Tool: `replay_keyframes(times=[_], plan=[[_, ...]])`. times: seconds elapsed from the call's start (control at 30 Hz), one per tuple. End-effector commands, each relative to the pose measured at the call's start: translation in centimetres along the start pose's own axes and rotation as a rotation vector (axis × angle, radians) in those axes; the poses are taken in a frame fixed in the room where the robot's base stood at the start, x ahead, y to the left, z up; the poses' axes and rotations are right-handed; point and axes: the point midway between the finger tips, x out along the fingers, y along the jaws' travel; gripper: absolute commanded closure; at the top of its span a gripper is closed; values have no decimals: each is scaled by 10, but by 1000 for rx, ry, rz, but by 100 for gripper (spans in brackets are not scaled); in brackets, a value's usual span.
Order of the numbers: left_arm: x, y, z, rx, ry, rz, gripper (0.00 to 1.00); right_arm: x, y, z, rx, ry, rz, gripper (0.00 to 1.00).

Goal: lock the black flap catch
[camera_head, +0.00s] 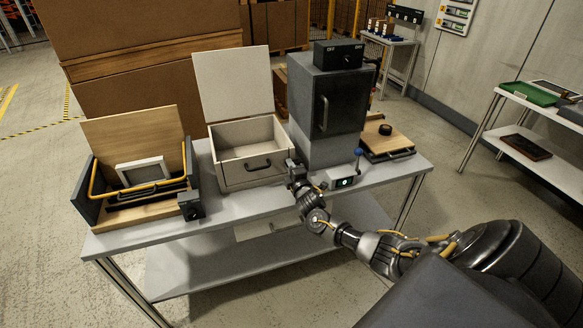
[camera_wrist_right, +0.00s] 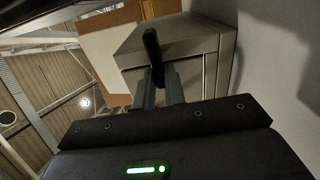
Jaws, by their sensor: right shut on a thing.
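A grey-white box (camera_head: 252,174) with its lid (camera_head: 234,84) raised stands mid-bench, with a black handle on its front. My right gripper (camera_head: 292,167) is at the box's right front corner. In the right wrist view its fingers (camera_wrist_right: 162,90) are shut on an upright black piece that looks like the black flap catch (camera_wrist_right: 152,48), against the grey box wall (camera_wrist_right: 190,50). In the head view the catch cannot be made out behind the gripper. My left gripper is not in view.
A tall grey cabinet (camera_head: 328,108) stands right of the box, with a blue-knobbed lever (camera_head: 359,152) at its foot. A wooden holder with a yellow bar (camera_head: 93,180) and a black block (camera_head: 191,206) are on the left. A wooden board (camera_head: 384,139) lies far right.

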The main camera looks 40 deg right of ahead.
Motion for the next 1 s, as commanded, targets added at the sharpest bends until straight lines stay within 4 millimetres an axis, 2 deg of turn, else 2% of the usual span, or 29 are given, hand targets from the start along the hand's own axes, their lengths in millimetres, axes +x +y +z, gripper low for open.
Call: replay_keyframes(times=[0.07, 0.1, 0.27, 0.53, 0.67, 1.0], plan=[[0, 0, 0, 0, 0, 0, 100, 0, -1, 0, -2, 0, -3, 100], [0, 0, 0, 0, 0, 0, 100, 0, -1, 0, -2, 0, -3, 87], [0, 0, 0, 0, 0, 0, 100, 0, -1, 0, -1, 0, -2, 66], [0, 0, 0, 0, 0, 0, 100, -1, -1, 0, 0, 0, -1, 66], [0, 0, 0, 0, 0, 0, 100, -9, -2, 0, 0, 1, -2, 66], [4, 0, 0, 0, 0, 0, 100, -73, -2, 0, 0, 2, -3, 66]])
